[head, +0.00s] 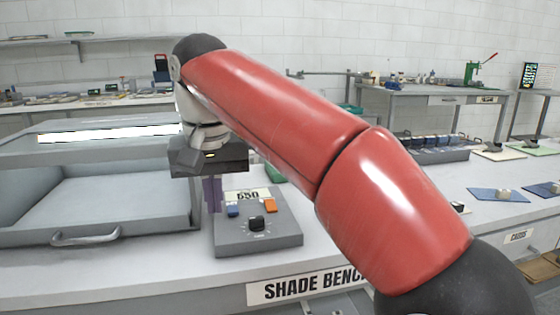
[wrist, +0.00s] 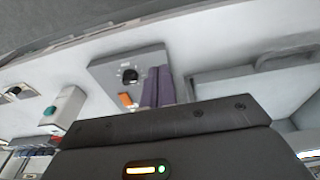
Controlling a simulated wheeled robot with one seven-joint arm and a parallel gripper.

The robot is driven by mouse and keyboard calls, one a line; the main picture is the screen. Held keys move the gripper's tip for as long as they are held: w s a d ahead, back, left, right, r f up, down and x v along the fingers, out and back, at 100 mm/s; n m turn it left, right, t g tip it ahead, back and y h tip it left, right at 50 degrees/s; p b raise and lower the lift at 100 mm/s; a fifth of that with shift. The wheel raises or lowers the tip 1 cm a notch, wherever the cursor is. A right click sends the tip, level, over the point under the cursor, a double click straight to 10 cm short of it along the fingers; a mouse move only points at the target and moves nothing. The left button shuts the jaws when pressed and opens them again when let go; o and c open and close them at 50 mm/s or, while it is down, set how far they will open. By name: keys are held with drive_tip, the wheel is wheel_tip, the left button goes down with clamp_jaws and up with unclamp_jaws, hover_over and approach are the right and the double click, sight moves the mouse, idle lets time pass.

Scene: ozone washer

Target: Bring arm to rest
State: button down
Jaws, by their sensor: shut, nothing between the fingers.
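My arm reaches in from the lower right in the head view, with red links bent over the bench. My gripper (head: 212,209) points down, its purple fingers together and empty. In the head view the fingers overlap the left edge of a grey control box (head: 258,239) with a display, a blue button, an orange button and a black knob. In the wrist view the shut fingers (wrist: 158,72) show against the same box (wrist: 115,72). I cannot tell whether the fingertips touch the box.
A grey washer unit (head: 120,200) with a handled tray (head: 85,238) stands at the left. The white bench (head: 350,255) is labelled SHADE BENCH. Blue pads (head: 497,194) lie at the right.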

drive_tip(key=s+d+f+m+t, duration=0.1)
drive_tip(key=s+d+f+t, duration=0.1)
drive_tip(key=s+d+f, duration=0.5)
drive_tip(key=s+d+f+m+t, duration=0.1)
drive_tip(key=s+d+f, duration=0.7)
drive_tip(key=d+f, duration=0.6)
drive_tip(key=d, duration=0.5)
drive_tip(key=shift+m+t, duration=0.4)
